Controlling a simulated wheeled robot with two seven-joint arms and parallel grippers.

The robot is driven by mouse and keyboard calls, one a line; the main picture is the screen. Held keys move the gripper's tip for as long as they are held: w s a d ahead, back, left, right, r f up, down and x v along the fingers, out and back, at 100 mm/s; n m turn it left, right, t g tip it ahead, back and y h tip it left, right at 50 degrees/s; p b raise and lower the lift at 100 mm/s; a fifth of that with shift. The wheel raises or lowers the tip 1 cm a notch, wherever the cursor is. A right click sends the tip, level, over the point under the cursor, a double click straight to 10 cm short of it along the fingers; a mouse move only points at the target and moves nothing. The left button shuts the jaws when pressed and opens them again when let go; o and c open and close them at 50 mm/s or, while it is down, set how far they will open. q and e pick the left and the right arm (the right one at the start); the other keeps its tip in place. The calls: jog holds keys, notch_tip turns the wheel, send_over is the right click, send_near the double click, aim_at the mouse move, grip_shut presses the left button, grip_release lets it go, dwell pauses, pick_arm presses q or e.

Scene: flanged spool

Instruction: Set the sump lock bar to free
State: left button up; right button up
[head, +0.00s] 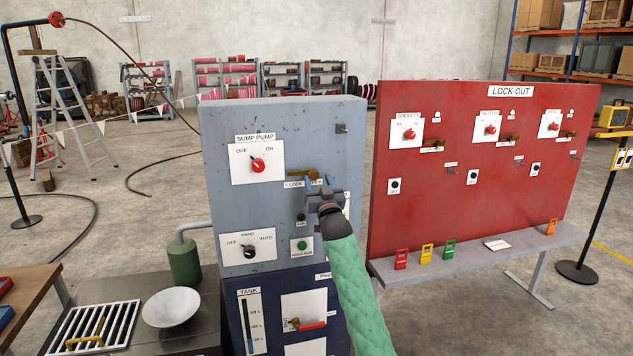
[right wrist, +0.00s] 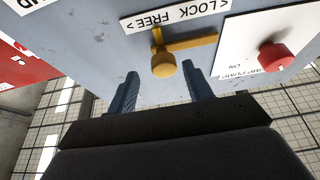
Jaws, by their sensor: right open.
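The sump lock bar (head: 300,174) is a brass bar on the grey sump pump panel (head: 225,200), above a LOCK–FREE label (head: 294,184). In the right wrist view, turned upside down, the bar (right wrist: 195,43) reaches toward the LOCK end, with its round brass knob (right wrist: 164,65) near the label's middle. My right gripper (head: 320,187) is at the panel, covering part of the bar and label in the head view. Its open fingers (right wrist: 161,78) lie on either side of the knob, with gaps showing. My left gripper is out of view.
A red rotary switch (head: 257,165) sits up-left of the bar, close to it. A hand-auto selector (head: 249,252) and green button (head: 302,245) are below. The red lock-out board (head: 440,215) stands at the right, with a shelf (head: 480,262) of coloured tags.

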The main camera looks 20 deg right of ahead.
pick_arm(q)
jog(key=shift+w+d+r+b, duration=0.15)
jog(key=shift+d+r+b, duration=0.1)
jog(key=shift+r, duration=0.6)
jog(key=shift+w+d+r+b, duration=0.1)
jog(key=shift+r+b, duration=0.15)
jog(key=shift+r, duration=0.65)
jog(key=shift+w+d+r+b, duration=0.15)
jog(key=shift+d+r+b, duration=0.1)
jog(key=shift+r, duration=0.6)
pick_arm(e)
jog(key=shift+v, duration=2.45)
jog(key=shift+d, duration=0.1)
